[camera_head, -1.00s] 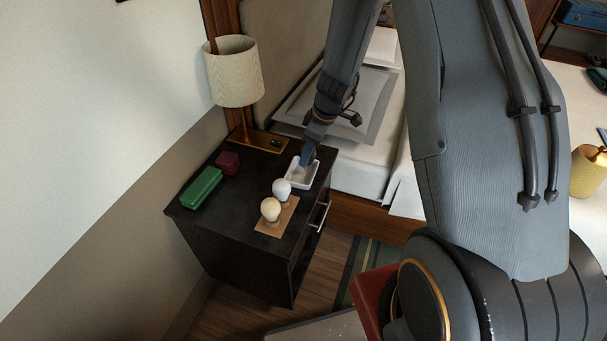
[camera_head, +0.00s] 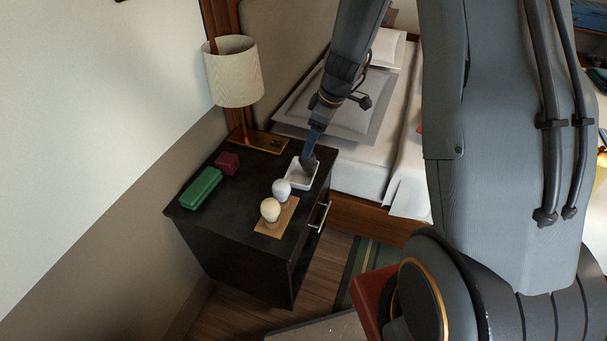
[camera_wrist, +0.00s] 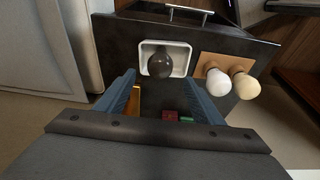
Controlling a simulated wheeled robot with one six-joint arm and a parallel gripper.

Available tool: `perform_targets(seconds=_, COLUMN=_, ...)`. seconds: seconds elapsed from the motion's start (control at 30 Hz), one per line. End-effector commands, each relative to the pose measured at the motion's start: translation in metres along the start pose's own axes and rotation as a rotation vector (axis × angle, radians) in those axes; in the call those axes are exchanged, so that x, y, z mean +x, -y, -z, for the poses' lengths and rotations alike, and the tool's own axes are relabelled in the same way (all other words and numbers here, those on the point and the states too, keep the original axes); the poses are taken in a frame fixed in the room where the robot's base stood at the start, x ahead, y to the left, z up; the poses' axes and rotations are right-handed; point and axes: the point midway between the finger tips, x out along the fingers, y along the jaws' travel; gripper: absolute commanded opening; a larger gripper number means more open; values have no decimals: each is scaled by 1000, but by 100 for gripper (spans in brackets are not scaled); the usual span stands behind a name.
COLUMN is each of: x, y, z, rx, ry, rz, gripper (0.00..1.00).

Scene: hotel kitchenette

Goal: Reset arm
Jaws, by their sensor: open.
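My gripper (camera_head: 314,136) is above the right back part of the dark nightstand (camera_head: 240,216). In the wrist view my gripper (camera_wrist: 160,84) has its two blue fingers spread wide, with nothing between them. A dark bulb (camera_wrist: 160,63) lies in a small white tray (camera_wrist: 146,51), beyond the fingertips. In the head view the tray (camera_head: 298,184) and the dark bulb (camera_head: 309,163) sit just below my gripper. A white bulb (camera_head: 281,189) and a cream bulb (camera_head: 270,209) stand on a tan mat (camera_head: 268,231) in front of the tray.
A green case (camera_head: 201,188) and a small dark red box (camera_head: 227,163) lie on the nightstand's left side. A lamp (camera_head: 234,72) stands at the back by the wall. The bed (camera_head: 358,176) is to the right. The nightstand's front left top is bare.

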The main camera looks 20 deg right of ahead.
Motion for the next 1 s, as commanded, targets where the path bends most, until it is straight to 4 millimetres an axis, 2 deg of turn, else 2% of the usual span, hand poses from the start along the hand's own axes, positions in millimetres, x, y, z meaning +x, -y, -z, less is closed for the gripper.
perform_targets(seconds=0.2, x=-19, y=0, z=0, rx=-1, ry=-1, rz=-1, gripper=62)
perform_targets(seconds=0.73, x=-23, y=2, z=0, rx=6, ry=2, rz=0, gripper=62)
perform_targets(seconds=0.87, x=-41, y=24, z=-2, rx=94, ry=23, rz=8, gripper=62)
perform_targets(seconds=1.0, x=-72, y=67, z=-13, rx=268, ry=72, rz=14, gripper=62)
